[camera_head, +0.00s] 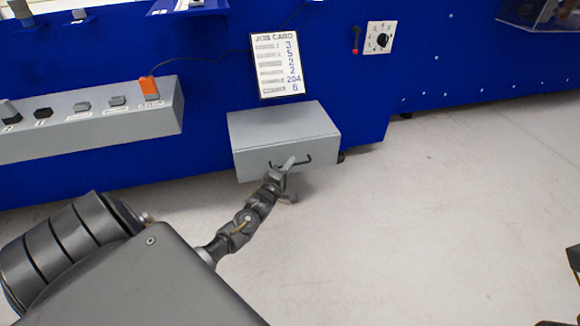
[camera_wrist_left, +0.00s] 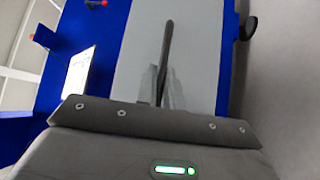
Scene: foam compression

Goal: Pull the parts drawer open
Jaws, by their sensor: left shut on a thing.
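The parts drawer (camera_head: 285,137) is a grey box low on the front of the blue machine, with a dark bar handle (camera_head: 303,161) on its front face. In the head view my left gripper (camera_head: 288,166) is at the handle, its fingers shut on the bar. The left wrist view shows the handle (camera_wrist_left: 167,45) as a dark bar running up from between the gripper fingers (camera_wrist_left: 159,85), against the grey drawer front (camera_wrist_left: 190,40). From these views I cannot tell how far the drawer stands out.
A job card (camera_head: 277,64) stands above the drawer. A grey panel with several buttons (camera_head: 85,115) is at the left, and a dial (camera_head: 380,38) with a red-tipped lever (camera_head: 356,40) is to the right.

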